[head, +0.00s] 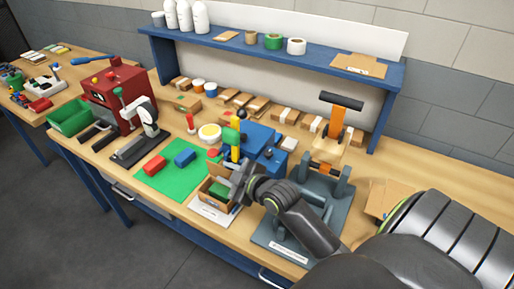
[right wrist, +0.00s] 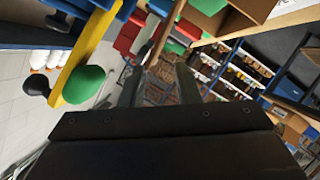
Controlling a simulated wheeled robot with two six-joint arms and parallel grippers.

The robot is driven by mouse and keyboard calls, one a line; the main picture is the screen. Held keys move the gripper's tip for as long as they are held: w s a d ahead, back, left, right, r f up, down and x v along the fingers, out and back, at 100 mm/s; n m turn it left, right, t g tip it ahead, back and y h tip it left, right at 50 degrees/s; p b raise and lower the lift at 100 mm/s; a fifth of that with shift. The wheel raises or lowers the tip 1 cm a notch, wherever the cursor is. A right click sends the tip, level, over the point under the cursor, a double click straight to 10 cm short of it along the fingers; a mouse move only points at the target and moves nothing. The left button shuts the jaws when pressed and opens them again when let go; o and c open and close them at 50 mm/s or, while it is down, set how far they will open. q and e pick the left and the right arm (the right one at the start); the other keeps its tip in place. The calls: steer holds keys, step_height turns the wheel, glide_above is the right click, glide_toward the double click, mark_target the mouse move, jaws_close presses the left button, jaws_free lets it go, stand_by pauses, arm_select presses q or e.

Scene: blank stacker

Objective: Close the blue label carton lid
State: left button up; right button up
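A small open brown carton (head: 206,194) stands at the front edge of the workbench with a green item inside. It also appears to show at the top of the right wrist view (right wrist: 242,12). A brown flap at its back looks raised; I cannot make out a blue label on it. My right gripper (head: 238,185) is at the carton's right side, partly covering it; I cannot tell whether it touches. In the right wrist view its two fingers (right wrist: 158,85) stand apart with nothing clearly between them. My left gripper is not in view.
A blue machine (head: 258,138) with a yellow post (head: 235,152) stands close behind the carton. A green mat (head: 165,185) with red and blue blocks lies left. A grey press with an orange handle (head: 335,125) stands right. A blue shelf (head: 270,52) runs behind.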

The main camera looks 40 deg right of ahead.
steer(key=b+v, duration=0.1)
steer(key=v, duration=1.4)
